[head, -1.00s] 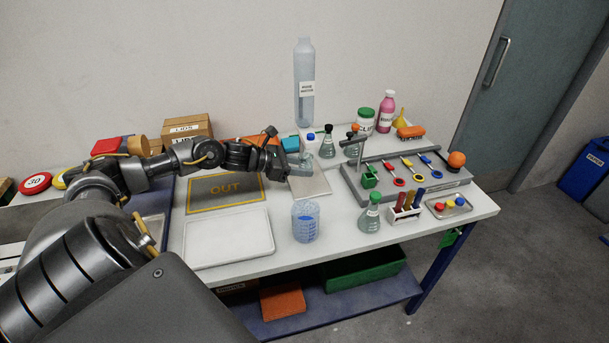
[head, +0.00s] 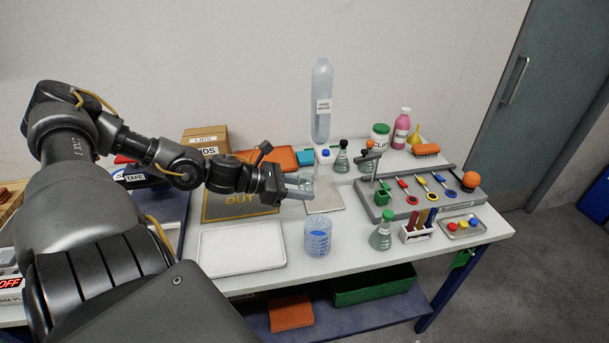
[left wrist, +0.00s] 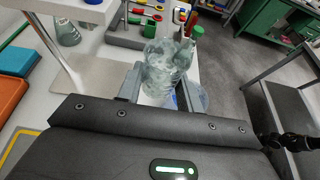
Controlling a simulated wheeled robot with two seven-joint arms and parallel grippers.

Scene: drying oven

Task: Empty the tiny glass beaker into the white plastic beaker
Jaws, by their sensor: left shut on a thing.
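My left gripper (head: 287,187) is shut on the tiny glass beaker (head: 303,184), a small clear vessel, holding it above the table. In the left wrist view the glass beaker (left wrist: 160,72) sits between the fingers; I cannot tell its exact tilt or how full it is. The white plastic beaker (head: 317,240), translucent with blue markings, stands upright on the table, nearer the front and slightly right of the held beaker, apart from it. In the left wrist view it shows partly behind the glass one (left wrist: 199,99). My right gripper is not in view.
A white tray (head: 242,262) lies left of the plastic beaker. A green-stoppered flask (head: 381,236) and a tube rack (head: 416,232) stand to its right. A tall bottle (head: 321,110) stands at the back, and a grey tool board (head: 415,196) lies at the right.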

